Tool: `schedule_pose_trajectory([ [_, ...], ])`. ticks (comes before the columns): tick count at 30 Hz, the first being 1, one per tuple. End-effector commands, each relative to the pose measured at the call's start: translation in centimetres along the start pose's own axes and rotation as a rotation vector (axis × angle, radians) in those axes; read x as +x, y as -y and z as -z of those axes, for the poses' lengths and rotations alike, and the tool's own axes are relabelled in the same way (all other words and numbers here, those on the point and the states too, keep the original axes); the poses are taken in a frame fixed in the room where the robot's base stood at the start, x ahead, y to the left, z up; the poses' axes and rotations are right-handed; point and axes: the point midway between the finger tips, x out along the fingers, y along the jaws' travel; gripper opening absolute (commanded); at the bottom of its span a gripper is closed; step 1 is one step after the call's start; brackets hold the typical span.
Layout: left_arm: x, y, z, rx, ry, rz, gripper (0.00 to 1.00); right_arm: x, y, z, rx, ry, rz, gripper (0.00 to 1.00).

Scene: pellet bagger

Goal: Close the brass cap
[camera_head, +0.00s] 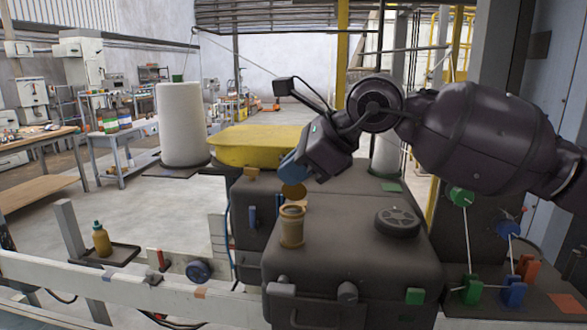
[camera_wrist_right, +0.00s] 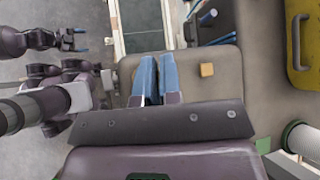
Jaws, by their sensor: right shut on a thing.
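The brass cap (camera_head: 294,191) stands raised on edge above the tan cylindrical neck (camera_head: 291,227), whose round mouth shows open. The neck stands on top of the dark machine housing. My right gripper (camera_head: 293,168) comes down from the upper right, its blue fingers at the top edge of the cap, shut on it. In the right wrist view the blue fingers (camera_wrist_right: 157,78) lie close together; the cap is hidden there. My left gripper (camera_wrist_right: 76,39) shows only in the right wrist view, at the upper left, too small to tell its opening.
A black knob wheel (camera_head: 398,222) lies on the housing to the right of the neck. A yellow cover (camera_head: 257,146) is behind. A small tan block (camera_head: 251,173) sits at the back left. Green and blue levers (camera_head: 463,196) stand at right. A white rail (camera_head: 130,285) runs along the front left.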

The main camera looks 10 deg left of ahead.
Motion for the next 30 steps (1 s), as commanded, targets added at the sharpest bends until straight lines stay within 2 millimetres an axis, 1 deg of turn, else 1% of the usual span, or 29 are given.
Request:
schedule_pose_trajectory([
  [6,-0.2,0.0,-0.3,-0.001,0.006,0.001,0.77,-0.1,0.0,0.0,0.000,0.000,0.001,0.00],
  [9,-0.2,0.0,-0.3,-0.001,0.007,0.001,0.77,-0.1,0.0,0.0,0.000,0.000,0.001,0.17],
  [12,-0.2,0.0,-0.3,-0.001,0.006,0.001,0.77,0.0,0.0,0.0,0.000,0.000,0.000,0.31],
  [20,-0.1,0.0,-0.2,-0.001,0.004,0.001,0.77,-0.1,0.0,0.0,0.001,0.000,-0.001,0.31],
  [23,-0.1,0.0,-0.1,0.000,0.003,0.000,0.77,-0.5,0.0,0.0,0.001,0.000,0.000,0.31],
  [26,0.0,0.0,-0.1,0.000,0.001,0.000,0.77,-1.6,0.1,0.0,0.001,-0.001,0.002,0.31],
  [30,0.1,0.0,0.0,0.000,-0.001,0.000,0.77,-4.0,0.1,0.1,0.001,0.000,0.003,0.31],
])
